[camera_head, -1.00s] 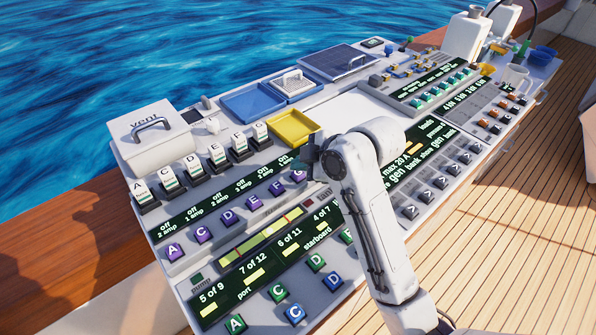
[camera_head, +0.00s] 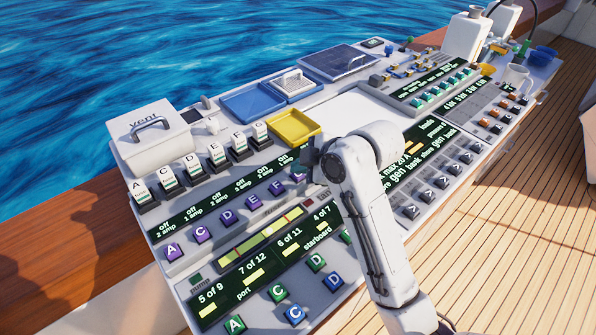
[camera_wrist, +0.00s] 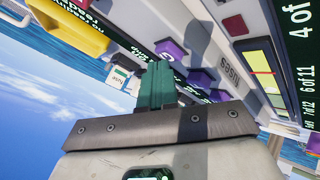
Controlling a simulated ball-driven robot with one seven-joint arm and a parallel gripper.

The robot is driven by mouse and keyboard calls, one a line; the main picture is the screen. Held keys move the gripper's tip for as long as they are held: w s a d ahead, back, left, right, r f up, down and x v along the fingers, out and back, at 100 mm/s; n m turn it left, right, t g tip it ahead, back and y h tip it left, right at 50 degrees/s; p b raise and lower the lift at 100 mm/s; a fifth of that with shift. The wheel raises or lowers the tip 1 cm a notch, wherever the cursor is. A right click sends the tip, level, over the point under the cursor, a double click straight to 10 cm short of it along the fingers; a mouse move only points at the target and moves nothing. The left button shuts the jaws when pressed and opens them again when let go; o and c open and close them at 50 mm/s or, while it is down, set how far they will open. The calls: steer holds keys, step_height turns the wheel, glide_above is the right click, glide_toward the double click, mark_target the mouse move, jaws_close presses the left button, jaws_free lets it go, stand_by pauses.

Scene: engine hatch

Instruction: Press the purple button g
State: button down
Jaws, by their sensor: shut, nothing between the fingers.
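The purple button G (camera_wrist: 172,51) shows in the wrist view just beyond my fingertips. In the head view the purple button G (camera_head: 299,178) is at the upper right end of the slanted purple row and is partly hidden by my gripper. My gripper (camera_wrist: 160,68) is shut and empty, its teal fingers together and their tips close below the button in the picture. I cannot tell whether they touch it. In the head view my gripper (camera_head: 310,158) hangs over that end of the row.
Other purple buttons, such as F (camera_head: 278,188) and A (camera_head: 172,250), continue the row down to the left. Above it are a dark display strip (camera_head: 225,199) and white lettered fuses (camera_head: 166,180). A yellow tray (camera_head: 294,127) lies just behind my gripper. Green and blue buttons (camera_head: 295,314) are nearer.

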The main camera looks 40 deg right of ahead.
steer(key=shift+f, duration=0.3)
steer(key=shift+r, duration=0.1)
stand_by(0.4)
steer(key=shift+r+p, duration=1.05)
steer(key=shift+r, duration=0.1)
steer(key=shift+r+p, duration=2.3)
steer(key=shift+r, duration=0.2)
step_height(320, 180, up, 7)
steer(key=p, duration=0.7)
glide_above(301, 176)
steer(key=shift+f+b, duration=0.2)
steer(key=shift+b, duration=0.1)
